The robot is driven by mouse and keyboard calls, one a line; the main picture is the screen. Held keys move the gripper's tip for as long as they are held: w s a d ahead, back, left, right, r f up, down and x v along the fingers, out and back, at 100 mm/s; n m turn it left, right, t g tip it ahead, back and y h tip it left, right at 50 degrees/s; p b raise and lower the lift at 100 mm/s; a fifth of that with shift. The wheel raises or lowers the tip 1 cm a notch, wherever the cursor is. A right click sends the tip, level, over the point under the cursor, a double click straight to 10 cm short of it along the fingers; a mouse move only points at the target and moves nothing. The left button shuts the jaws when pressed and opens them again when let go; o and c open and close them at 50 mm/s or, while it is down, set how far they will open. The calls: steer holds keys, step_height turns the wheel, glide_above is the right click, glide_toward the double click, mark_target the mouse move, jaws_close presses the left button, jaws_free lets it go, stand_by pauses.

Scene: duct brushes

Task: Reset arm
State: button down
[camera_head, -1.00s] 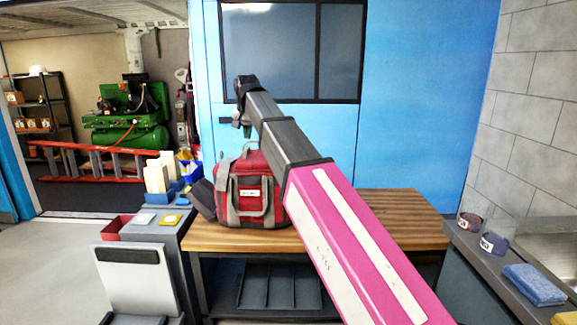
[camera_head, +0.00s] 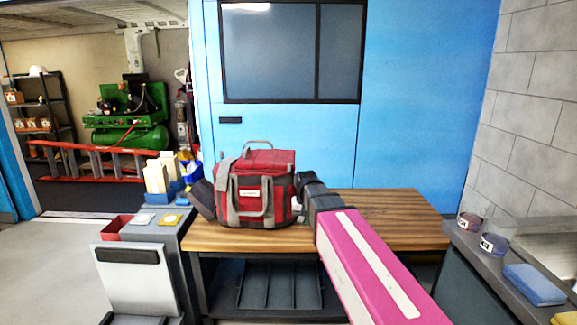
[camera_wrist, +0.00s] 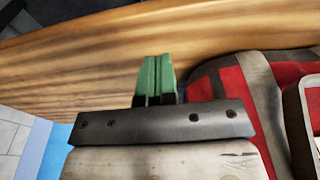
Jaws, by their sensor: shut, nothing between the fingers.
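My arm (camera_head: 365,260) reaches up from the lower right in the head view, pink with a white stripe. Its dark far end sits just right of the red bag, low over the wooden table. My gripper is hidden in the head view. In the wrist view, my gripper (camera_wrist: 156,78) has green fingertips pressed together with nothing between them. The table edge and top lie beyond the fingertips. The red bag (camera_head: 257,188) with grey straps stands upright on the table and also fills the right of the wrist view (camera_wrist: 225,80).
The wooden table (camera_head: 385,208) is bare on its right part. A grey cart (camera_head: 160,235) with a red bin (camera_head: 117,229) stands at its left. A dark counter at right holds two round containers and a blue cloth (camera_head: 534,284). A blue wall stands behind.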

steer(key=s+d+f+g, duration=0.1)
steer(key=s+d+f, duration=1.2)
steer(key=s+f, duration=0.2)
step_height(320, 180, down, 2)
steer(key=shift+s, duration=0.3)
